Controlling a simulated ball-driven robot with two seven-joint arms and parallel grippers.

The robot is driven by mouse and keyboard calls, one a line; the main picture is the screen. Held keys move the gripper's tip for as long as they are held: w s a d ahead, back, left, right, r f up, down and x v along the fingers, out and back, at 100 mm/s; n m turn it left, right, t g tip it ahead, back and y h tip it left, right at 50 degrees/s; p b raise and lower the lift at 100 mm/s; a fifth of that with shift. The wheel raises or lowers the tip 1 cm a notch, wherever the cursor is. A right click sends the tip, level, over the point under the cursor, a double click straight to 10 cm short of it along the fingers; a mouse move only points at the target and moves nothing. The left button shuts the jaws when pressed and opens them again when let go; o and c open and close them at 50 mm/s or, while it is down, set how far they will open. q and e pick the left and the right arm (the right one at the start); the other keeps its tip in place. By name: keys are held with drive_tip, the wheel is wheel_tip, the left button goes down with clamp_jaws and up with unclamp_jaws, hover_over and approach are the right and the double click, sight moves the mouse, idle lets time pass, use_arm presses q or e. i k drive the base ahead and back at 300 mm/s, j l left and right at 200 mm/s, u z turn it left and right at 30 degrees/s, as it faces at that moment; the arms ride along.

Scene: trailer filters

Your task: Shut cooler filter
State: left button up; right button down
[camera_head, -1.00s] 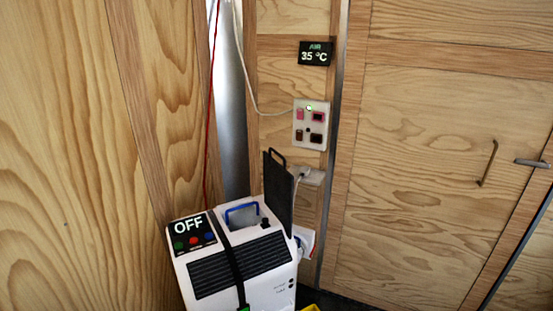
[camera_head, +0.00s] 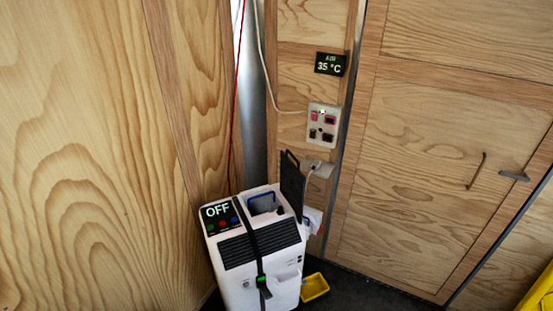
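The white cooler (camera_head: 258,275) stands upright on the floor in the corner, at the lower middle of the head view. Its display (camera_head: 220,216) reads OFF above several coloured buttons. A black lid or filter panel (camera_head: 291,184) with a handle loop stands upright, open, at the cooler's right rear edge. Beside it the top opening is uncovered, and a blue handle (camera_head: 262,202) shows in it. A black strap (camera_head: 254,240) with a green-marked buckle runs over the top and down the front. Neither of my grippers is in view.
A yellow tray (camera_head: 314,287) lies on the dark floor right of the cooler. A socket panel (camera_head: 322,125) and an AIR 35 °C display (camera_head: 330,64) are on the wall behind. A wooden door (camera_head: 440,160) is at right. A yellow object (camera_head: 541,293) shows at the lower right edge.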

sight(293, 182)
drive_tip(key=i+l+u, duration=0.1)
drive_tip(key=u, duration=0.25)
drive_tip(key=i+l+u, duration=0.1)
drive_tip(key=l+u, duration=0.6)
drive_tip(key=i+j, duration=0.05)
drive_tip(key=j, duration=0.05)
